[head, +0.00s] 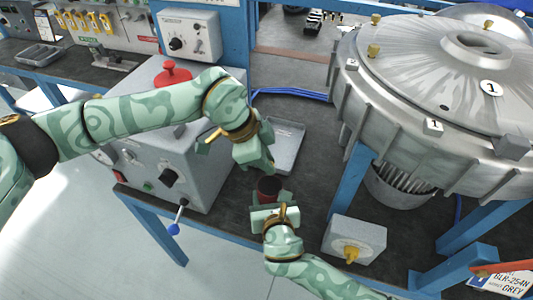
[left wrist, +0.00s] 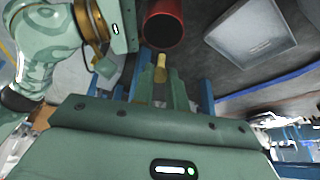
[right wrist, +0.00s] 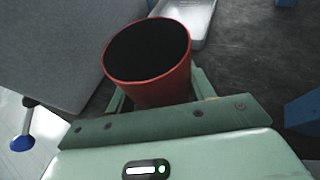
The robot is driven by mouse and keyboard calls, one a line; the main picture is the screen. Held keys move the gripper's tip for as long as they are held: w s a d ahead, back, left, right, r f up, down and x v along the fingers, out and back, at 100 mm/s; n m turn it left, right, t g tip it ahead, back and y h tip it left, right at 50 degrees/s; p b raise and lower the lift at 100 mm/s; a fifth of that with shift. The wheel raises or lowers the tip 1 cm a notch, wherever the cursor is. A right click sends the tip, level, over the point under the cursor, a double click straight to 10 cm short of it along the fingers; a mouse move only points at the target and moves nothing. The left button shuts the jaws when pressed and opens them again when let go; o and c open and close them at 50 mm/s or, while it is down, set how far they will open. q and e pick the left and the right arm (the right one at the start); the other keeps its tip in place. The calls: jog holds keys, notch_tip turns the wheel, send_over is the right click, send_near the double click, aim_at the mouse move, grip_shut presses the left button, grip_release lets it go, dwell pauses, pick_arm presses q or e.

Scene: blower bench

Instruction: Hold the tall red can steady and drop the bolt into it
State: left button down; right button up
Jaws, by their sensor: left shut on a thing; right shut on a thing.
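The tall red can (head: 268,196) stands open end up on the dark bench top. My right gripper (head: 271,207) is shut on it from the near side. In the right wrist view the can's red wall (right wrist: 168,92) sits between the fingers, and its dark mouth is open. My left gripper (head: 266,170) is just above and behind the can in the head view. In the left wrist view it is shut on a brass-coloured bolt (left wrist: 160,68), whose end points towards the can's rim (left wrist: 147,42). The bolt is hidden in the head view. The can's inside is too dark to read.
A shallow grey tray (head: 287,146) lies behind the can. A grey control box (head: 185,165) with a red knob stands to the left. A small box with a yellow knob (head: 354,241) and the large metal blower (head: 400,110) are to the right.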

pick_arm(q)
jog(key=c, duration=1.3)
grip_release()
jog(key=v, duration=1.2)
pick_arm(e)
jog(key=o, duration=1.1)
